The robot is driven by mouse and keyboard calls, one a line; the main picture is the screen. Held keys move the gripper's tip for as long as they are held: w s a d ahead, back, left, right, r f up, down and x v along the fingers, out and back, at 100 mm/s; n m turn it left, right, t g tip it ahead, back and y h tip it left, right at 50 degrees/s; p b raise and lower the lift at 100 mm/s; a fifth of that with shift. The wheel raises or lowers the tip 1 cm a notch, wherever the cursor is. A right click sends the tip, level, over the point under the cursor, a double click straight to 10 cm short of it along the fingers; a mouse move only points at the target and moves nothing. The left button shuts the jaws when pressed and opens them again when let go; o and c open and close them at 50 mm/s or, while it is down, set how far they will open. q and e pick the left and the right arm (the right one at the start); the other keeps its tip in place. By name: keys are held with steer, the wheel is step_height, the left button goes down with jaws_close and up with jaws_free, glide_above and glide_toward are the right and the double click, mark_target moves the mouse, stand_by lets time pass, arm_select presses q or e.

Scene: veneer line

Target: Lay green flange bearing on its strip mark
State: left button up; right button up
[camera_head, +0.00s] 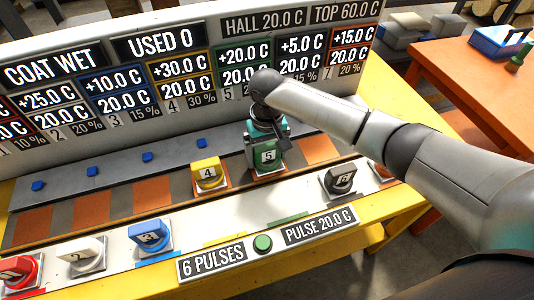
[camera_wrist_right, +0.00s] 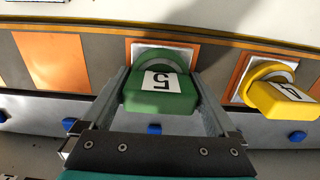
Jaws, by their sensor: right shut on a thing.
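The green flange bearing (camera_head: 267,158), marked 5, stands upright on a white square base over an orange patch of the dark strip. My right gripper (camera_head: 267,143) is shut on it from above. In the right wrist view the two fingers flank the green bearing (camera_wrist_right: 160,98), and its white base (camera_wrist_right: 165,53) lies within the orange patch, seemingly touching it. A green line (camera_head: 288,218) marks the bare white front ledge. My left gripper is not in view.
The yellow bearing (camera_head: 208,173) stands on the patch to the left. Red (camera_head: 17,271), white (camera_head: 84,255), blue (camera_head: 150,238) and black (camera_head: 339,181) bearings stand on the front ledge. A green button (camera_head: 262,243) is at the front. The display board (camera_head: 190,45) rises behind.

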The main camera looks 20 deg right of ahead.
mark_target(267, 147)
steer(key=o, duration=1.5)
steer(key=shift+f, duration=0.1)
step_height(267, 147, up, 12)
steer(key=shift+r+p, duration=0.2)
steer(key=shift+p, duration=1)
